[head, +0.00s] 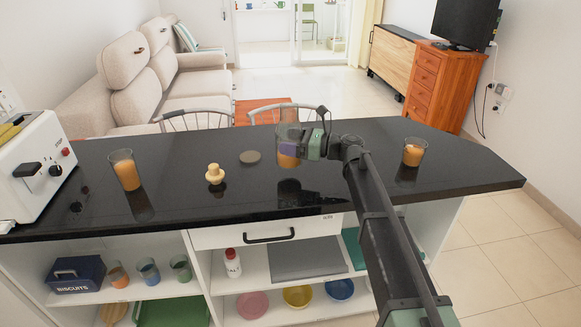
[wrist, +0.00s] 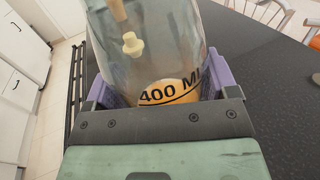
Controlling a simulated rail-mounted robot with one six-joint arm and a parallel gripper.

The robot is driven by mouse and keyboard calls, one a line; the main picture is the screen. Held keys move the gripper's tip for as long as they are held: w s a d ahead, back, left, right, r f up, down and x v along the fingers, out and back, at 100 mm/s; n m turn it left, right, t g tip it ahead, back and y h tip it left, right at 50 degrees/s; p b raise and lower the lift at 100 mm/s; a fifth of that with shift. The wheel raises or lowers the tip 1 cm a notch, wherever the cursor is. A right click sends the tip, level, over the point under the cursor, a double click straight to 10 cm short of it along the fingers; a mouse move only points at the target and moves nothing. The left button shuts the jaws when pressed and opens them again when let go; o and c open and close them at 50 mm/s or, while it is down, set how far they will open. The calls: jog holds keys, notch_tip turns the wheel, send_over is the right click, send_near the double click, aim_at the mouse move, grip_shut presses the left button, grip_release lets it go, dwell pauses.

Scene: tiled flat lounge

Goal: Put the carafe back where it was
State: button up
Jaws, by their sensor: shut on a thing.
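My gripper (head: 291,147) is shut on a clear glass carafe (head: 288,160) with orange liquid in its bottom. The carafe looks upright and seems held slightly above the black counter, its dark reflection showing below. In the wrist view the purple fingers (wrist: 155,92) grip both sides of the carafe (wrist: 183,45), marked "400 ML". A round grey-brown disc (head: 250,157) lies flat and bare on the counter, just left of the carafe. A pale yellow stopper-like piece (head: 215,176) stands further left; a similar piece shows through the glass in the wrist view (wrist: 132,45).
A glass of orange drink (head: 125,172) stands at the left of the counter (head: 330,190), beside a white toaster (head: 35,170). Another such glass (head: 413,153) stands right of my arm. Two chairs (head: 195,118) are behind the far edge. Shelves below hold bowls and cups.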

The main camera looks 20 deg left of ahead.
notch_tip(320, 180, down, 4)
jog(key=b, duration=0.4)
jog(key=shift+f, duration=0.2)
jog(key=shift+r, duration=0.25)
jog(key=shift+f, duration=0.25)
jog(key=o, duration=1.3)
jog(key=shift+r, duration=0.1)
jog(key=shift+o, duration=0.2)
jog(key=shift+r, duration=0.25)
jog(key=d, duration=0.8)
jog(key=w+d, duration=0.1)
jog(key=d, duration=0.3)
jog(key=shift+f, duration=0.1)
